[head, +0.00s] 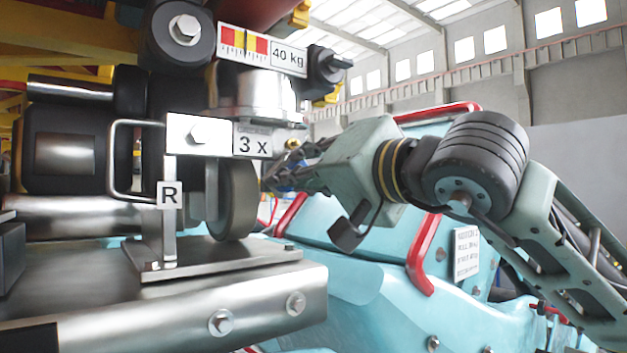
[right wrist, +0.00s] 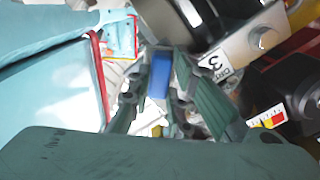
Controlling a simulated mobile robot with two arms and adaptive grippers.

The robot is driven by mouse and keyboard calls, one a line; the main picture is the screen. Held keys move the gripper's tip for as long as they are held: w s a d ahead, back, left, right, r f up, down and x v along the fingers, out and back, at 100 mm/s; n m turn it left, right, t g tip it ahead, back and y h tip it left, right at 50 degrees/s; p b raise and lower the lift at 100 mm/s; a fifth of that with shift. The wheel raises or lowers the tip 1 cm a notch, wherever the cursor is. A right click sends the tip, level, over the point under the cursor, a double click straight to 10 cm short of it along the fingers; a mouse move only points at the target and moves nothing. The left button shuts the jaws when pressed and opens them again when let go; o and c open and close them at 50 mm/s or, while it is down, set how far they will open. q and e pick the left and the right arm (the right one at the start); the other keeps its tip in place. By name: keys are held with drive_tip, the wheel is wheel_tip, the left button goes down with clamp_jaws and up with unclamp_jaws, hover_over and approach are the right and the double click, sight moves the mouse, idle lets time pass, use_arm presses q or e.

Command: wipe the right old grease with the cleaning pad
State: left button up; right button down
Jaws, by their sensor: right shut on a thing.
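My right gripper (head: 275,180) reaches in from the right, close beside the grey wheel (head: 238,200) under the "3 x" plate (head: 252,140). In the right wrist view the right gripper (right wrist: 165,95) is shut on a blue block, which I take to be the cleaning pad (right wrist: 160,76). In the head view the pad is mostly hidden by the wheel and fingers. I cannot make out the old grease in either view; the far side of the wheel is hidden. My left gripper is not in view.
A bracket marked "R" (head: 169,195) stands on a metal base plate (head: 220,257) above a steel beam (head: 190,310). A "40 kg" label (head: 288,55) is above. Red handles (head: 420,255) stick out from the light-blue body (head: 350,270) below my right arm.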

drive_tip(key=shift+s+a, duration=0.55)
drive_tip(key=shift+a, duration=0.15)
drive_tip(key=shift+b+v, duration=1.35)
drive_tip(key=shift+v, duration=1.55)
drive_tip(key=shift+a, duration=0.1)
drive_tip(key=shift+s, duration=0.1)
